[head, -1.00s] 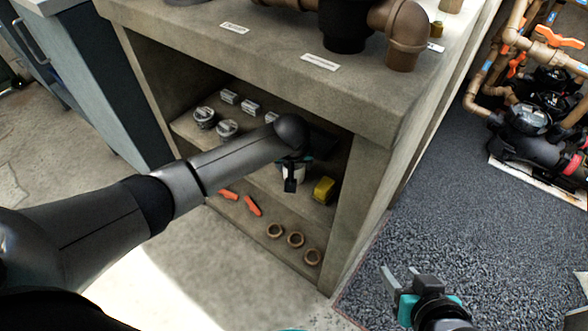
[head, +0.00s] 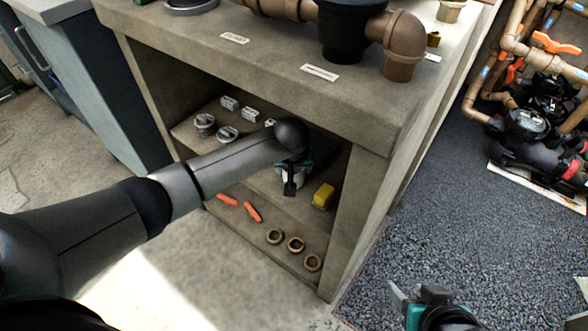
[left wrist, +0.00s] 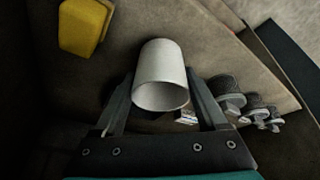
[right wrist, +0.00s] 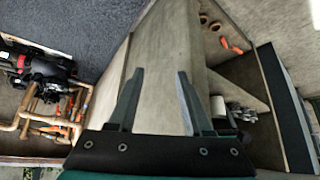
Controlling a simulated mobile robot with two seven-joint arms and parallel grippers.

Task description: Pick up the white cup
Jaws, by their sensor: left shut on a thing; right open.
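The white cup (left wrist: 161,78) is between the two fingers of my left gripper (left wrist: 160,95) in the left wrist view, with its open rim facing the camera. My left gripper is shut on it, a finger on each side. In the head view the cup (head: 292,178) is mostly hidden behind my left gripper (head: 290,180), inside the concrete cabinet's upper shelf space. I cannot tell whether the cup touches the shelf. My right gripper (right wrist: 160,100) is open and empty, out over the dark gravel floor to the right of the cabinet.
A yellow object (head: 323,196) stands close to the right of the cup. Grey round fittings (head: 205,122) and small boxes sit at the left of the shelf (head: 265,185). Orange tools (head: 252,212) and brown rings (head: 295,244) lie below.

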